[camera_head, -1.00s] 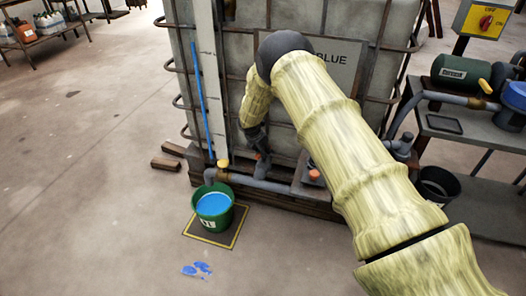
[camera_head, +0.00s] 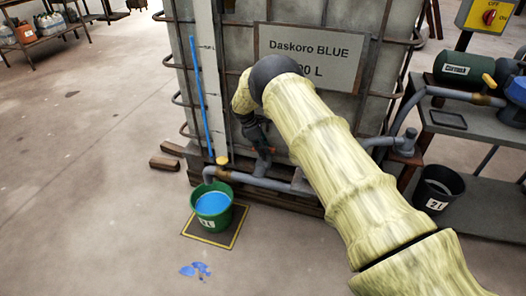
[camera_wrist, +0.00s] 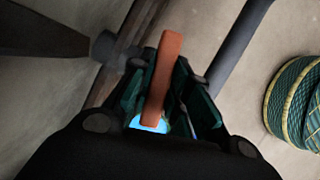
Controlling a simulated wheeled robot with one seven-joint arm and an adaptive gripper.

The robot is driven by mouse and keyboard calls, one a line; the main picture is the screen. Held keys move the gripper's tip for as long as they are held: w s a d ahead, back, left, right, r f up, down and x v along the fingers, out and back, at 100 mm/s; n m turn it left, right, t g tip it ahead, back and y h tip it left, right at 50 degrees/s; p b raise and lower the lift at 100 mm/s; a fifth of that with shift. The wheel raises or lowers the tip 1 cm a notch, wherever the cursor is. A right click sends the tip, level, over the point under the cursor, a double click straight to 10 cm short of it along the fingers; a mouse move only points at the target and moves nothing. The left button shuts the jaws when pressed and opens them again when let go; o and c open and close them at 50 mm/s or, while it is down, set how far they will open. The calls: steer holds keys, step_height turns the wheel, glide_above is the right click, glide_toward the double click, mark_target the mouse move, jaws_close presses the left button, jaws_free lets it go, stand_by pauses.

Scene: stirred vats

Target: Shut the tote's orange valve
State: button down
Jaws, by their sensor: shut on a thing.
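The tote (camera_head: 350,20) is a large pale caged tank with a "Daskoro BLUE" sign (camera_head: 309,55). Its orange valve handle (camera_wrist: 167,70) shows as a bar between my gripper's dark green fingers (camera_wrist: 156,98) in the wrist view. In the head view, only a small bit of orange (camera_head: 274,150) shows beside my gripper (camera_head: 262,150), low at the tote's front. My gripper is shut on the handle. A grey outlet pipe (camera_head: 268,184) runs left below it, with a yellow valve handle (camera_head: 222,160) near its end. My arm hides part of the outlet.
A green bucket (camera_head: 213,222) of blue liquid stands under the pipe end on a yellow-edged mat (camera_head: 229,240). Blue spills (camera_head: 196,270) mark the floor. On the right are a bench (camera_head: 455,122), a green pump (camera_head: 466,68) and a dark bucket (camera_head: 438,187).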

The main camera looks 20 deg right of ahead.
steer(key=shift+w+m+g+y+b, duration=0.1)
steer(key=shift+m+g+y+b, duration=0.4)
steer(key=shift+m, duration=0.8)
steer(key=shift+r, duration=0.1)
steer(key=c, duration=1.3)
jaws_free()
steer(key=shift+a, duration=0.1)
steer(key=shift+c, duration=0.2)
steer(key=v, duration=1.1)
steer(key=shift+a+r, duration=0.2)
steer(key=shift+r, duration=0.15)
steer(key=shift+w, duration=0.1)
